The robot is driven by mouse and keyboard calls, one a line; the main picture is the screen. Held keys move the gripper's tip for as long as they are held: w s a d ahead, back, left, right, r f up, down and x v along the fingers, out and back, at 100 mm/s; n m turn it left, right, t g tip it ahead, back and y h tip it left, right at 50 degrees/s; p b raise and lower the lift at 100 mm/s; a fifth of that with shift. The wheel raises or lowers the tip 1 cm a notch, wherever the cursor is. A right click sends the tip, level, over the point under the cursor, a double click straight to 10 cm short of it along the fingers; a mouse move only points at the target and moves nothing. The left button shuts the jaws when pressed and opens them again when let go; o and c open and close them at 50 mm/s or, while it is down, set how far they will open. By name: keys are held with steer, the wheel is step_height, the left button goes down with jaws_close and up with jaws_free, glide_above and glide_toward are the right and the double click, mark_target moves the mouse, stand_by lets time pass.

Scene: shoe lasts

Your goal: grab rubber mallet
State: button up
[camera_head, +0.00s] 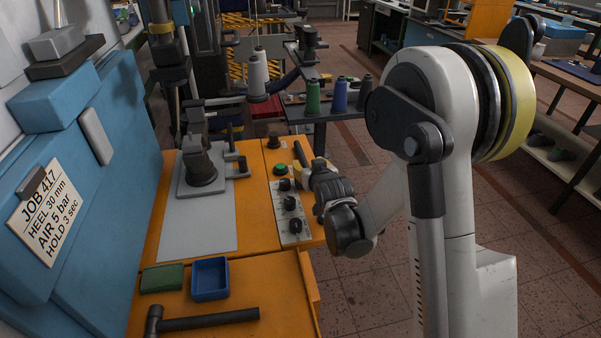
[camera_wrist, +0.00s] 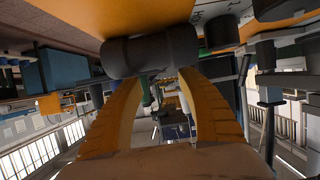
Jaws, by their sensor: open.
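A thick black cylinder (camera_wrist: 150,52), which looks like the rubber mallet's head, lies across the fingertips in the wrist view, against the orange surface. In the head view a dark rounded piece (camera_head: 300,154) shows at my gripper's tip, likely the same thing; its handle cannot be made out. My gripper (camera_head: 313,165) is at the right edge of the orange bench, beside the control panel. In the wrist view its yellow fingers (camera_wrist: 162,76) are spread, with the cylinder just past their tips. Whether they touch it cannot be told.
A dark hammer (camera_head: 210,320) lies at the near bench edge, by a blue tray (camera_head: 210,279) and a green block (camera_head: 162,278). The panel (camera_head: 291,212) has black knobs and a green button. A clamp stand (camera_head: 200,170) stands left; thread spools (camera_head: 340,96) stand behind.

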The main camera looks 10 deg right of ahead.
mark_target(304, 158)
steer(key=x, duration=0.7)
steer(key=shift+w+f, duration=0.1)
steer(key=shift+w, duration=0.05)
jaws_close()
